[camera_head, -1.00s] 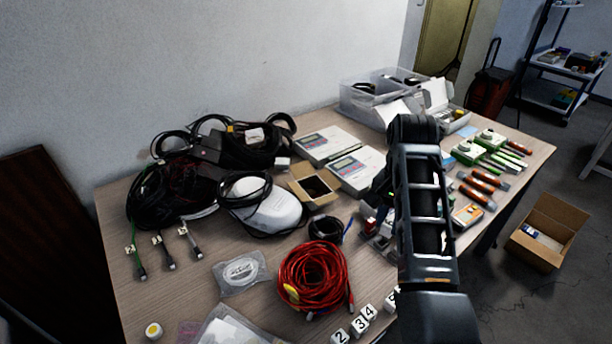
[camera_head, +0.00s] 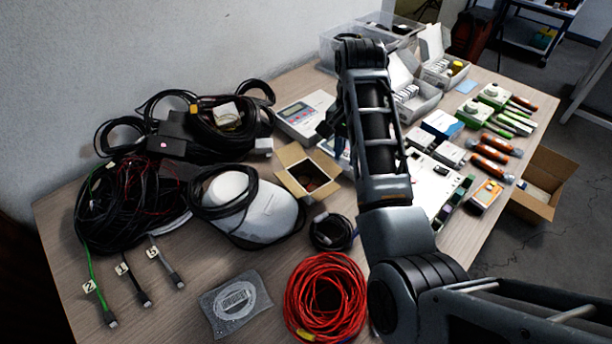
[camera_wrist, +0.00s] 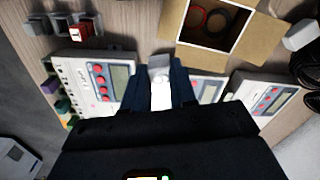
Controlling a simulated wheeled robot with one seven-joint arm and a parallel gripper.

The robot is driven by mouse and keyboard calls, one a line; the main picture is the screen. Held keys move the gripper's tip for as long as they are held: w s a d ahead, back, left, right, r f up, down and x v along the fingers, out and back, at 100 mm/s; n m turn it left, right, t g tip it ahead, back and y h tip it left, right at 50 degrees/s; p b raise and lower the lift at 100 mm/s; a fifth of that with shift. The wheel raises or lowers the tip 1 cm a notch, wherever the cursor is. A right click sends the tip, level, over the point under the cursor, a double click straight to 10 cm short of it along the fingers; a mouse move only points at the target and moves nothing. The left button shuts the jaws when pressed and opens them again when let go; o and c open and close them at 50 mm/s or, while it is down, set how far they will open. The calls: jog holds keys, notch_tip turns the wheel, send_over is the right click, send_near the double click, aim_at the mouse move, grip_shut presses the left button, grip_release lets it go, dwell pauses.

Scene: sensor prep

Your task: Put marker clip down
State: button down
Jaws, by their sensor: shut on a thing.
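My gripper (camera_wrist: 158,88) is shut on a small pale grey-white piece (camera_wrist: 160,66), which I take to be the marker clip. It sits between the two dark fingertips in the wrist view, and its lower part is hidden. The gripper is above the table, close to the white meters (camera_wrist: 100,75) and the open cardboard box (camera_wrist: 215,25). I cannot tell whether the piece touches anything below. In the head view my gripper (camera_head: 328,125) is mostly hidden by my arm, beside the meters and the box, and the held piece cannot be made out.
Small grey and red clip-like pieces (camera_wrist: 75,30) lie near the meters. A red cable coil (camera_head: 325,298), a white dome device (camera_head: 250,205) and black cable bundles (camera_head: 125,205) crowd the left. Orange-handled tools (camera_head: 495,150) lie right. Bare wood (camera_head: 190,245) shows at front left.

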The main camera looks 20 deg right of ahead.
jog(key=w+a+f, duration=0.2)
jog(key=a, duration=0.1)
jog(key=w+a+f, duration=0.3)
jog(key=shift+w, duration=0.25)
jog(key=shift+w+a+f, duration=0.3)
jog(key=shift+f, duration=2)
jog(key=shift+f, duration=0.1)
jog(key=c, duration=0.9)
grip_release()
notch_tip(320, 180, up, 12)
jog(key=shift+b, duration=0.35)
